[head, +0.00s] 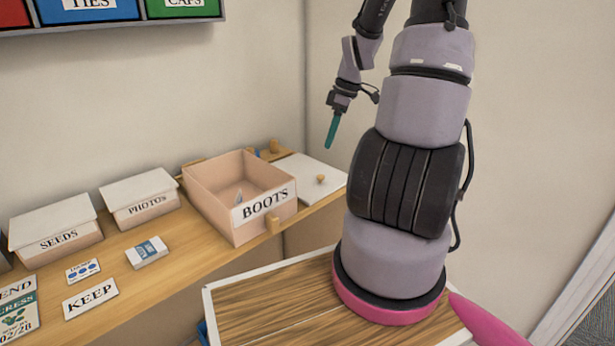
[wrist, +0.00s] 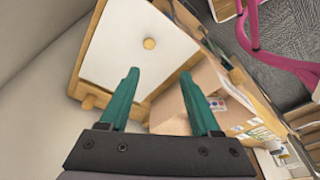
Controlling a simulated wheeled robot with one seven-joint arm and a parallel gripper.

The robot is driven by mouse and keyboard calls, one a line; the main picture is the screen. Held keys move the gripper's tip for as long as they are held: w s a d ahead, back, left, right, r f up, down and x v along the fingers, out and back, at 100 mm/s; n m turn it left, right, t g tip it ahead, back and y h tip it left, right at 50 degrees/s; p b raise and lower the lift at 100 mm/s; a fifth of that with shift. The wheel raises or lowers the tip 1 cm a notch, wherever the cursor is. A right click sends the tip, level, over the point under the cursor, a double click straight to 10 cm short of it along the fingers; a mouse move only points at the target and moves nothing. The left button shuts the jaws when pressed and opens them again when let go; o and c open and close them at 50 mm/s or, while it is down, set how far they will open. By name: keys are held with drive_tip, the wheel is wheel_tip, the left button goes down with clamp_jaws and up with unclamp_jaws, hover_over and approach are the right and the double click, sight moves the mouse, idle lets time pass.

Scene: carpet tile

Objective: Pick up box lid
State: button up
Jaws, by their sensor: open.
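A white box lid (head: 302,168) with a small round wooden knob (head: 320,179) lies flat on the wooden shelf, right of the open BOOTS box (head: 215,200). In the wrist view the lid (wrist: 118,42) lies beyond the fingertips, with its knob (wrist: 149,43) uppermost. My gripper (head: 330,146) hangs above the lid's right side, teal fingers pointing down. In the wrist view my gripper (wrist: 160,73) is open and empty, apart from the lid and knob. The box also shows in the wrist view, partly behind the right finger.
Lidded SEEDS (head: 60,230) and PHOTOS (head: 142,205) boxes stand left on the shelf. A small white-and-blue packet (head: 147,252) and a KEEP card (head: 90,298) lie in front. Walls rise behind and right of the lid.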

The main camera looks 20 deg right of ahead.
wheel_tip(320, 180, down, 4)
drive_tip(key=w+d+n+y, duration=0.1)
drive_tip(key=d+n, duration=0.1)
drive_tip(key=d, duration=0.1)
hover_over(321, 176)
drive_tip(key=s+d, duration=0.1)
drive_tip(key=d, duration=0.2)
drive_tip(key=shift+y, duration=0.3)
drive_tip(key=f, duration=0.5)
drive_tip(key=shift+s+a+f, duration=0.1)
drive_tip(key=shift+a, duration=0.1)
drive_tip(key=x, duration=0.5)
drive_tip(key=shift+w+a, duration=0.2)
drive_tip(key=shift+w, duration=0.1)
clamp_jaws()
